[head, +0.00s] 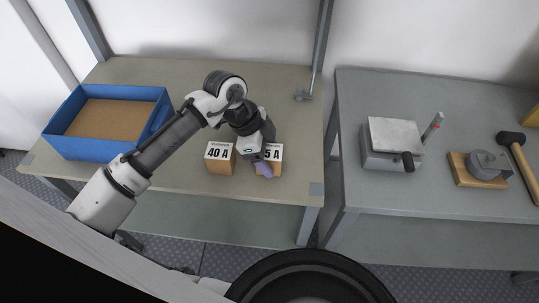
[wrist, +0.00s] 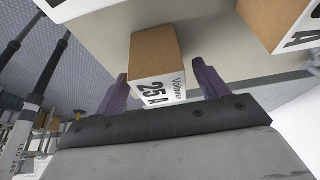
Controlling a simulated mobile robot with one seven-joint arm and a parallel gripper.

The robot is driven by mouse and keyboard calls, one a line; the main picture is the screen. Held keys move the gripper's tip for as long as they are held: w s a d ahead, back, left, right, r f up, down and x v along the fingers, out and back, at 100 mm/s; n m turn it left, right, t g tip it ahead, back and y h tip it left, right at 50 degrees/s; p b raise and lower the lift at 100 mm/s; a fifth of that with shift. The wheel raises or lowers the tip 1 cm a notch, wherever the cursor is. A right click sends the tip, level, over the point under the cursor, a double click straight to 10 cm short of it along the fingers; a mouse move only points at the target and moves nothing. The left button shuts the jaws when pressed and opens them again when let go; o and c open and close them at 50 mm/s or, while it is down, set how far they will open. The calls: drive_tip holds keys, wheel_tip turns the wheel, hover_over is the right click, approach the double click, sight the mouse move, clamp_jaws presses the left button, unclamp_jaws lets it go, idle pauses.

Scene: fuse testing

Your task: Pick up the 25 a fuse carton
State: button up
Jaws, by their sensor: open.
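The 25 A carton (wrist: 155,58) is a brown box with a white label, standing between my gripper's two purple fingers in the wrist view. In the head view its label reads "5 A" (head: 275,153), with the left part hidden behind my gripper (head: 263,168). My gripper, also in the wrist view (wrist: 160,88), is open, with one finger on each side of the carton and a visible gap at each. The 40 A carton (head: 220,160) stands just left of it on the tan table (head: 200,75); part of a similar carton (wrist: 275,22) shows at the upper right of the wrist view.
A blue open bin (head: 75,147) stands at the table's left end. A metal post (head: 318,50) rises at the table's back right. A grey bench (head: 430,190) to the right holds a metal block device (head: 392,140), a wooden-based part (head: 480,168) and a mallet (head: 512,145).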

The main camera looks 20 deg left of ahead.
drive_tip(key=shift+x, duration=1.4)
drive_tip(key=shift+c, duration=0.4)
drive_tip(key=c, duration=1.1)
drive_tip(key=shift+r, duration=0.1)
